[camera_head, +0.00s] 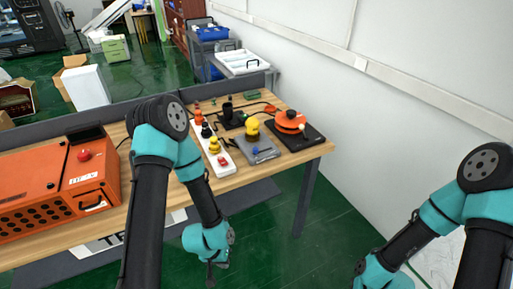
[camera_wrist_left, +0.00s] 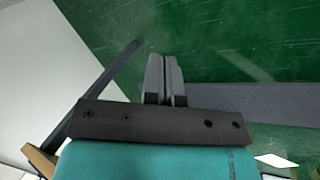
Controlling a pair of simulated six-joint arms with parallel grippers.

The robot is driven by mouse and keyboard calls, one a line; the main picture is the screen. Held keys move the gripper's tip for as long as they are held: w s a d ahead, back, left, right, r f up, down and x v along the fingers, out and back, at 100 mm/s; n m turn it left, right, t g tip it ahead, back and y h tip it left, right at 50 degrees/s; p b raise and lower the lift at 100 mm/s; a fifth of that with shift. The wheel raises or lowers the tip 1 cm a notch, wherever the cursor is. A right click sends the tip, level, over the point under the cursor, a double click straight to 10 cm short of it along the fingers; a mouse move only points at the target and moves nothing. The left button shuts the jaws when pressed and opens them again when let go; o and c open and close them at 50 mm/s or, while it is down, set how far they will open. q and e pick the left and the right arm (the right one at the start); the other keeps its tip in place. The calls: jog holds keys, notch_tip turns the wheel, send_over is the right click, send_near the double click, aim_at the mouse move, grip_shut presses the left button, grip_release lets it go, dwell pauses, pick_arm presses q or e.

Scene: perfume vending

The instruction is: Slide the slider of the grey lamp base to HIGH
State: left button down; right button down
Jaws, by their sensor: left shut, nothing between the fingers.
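The grey lamp base (camera_head: 264,153) lies on the wooden table near its right end. A yellow dome lamp (camera_head: 252,127) stands at its back left, and a small blue part shows on the base. The slider's position is too small to read. My left gripper (camera_head: 211,283) hangs low in front of the table, apart from the lamp base. In the left wrist view its two fingers (camera_wrist_left: 165,78) are together with nothing between them, over the green floor. My right arm shows at the right, but its gripper is out of frame.
A white strip (camera_head: 224,168) with several coloured buttons lies left of the base. A black plate with an orange round device (camera_head: 290,120) lies to the right. A black holder (camera_head: 229,116) stands behind. An orange box (camera_head: 50,190) fills the table's left.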

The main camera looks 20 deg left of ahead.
dwell(0.3)
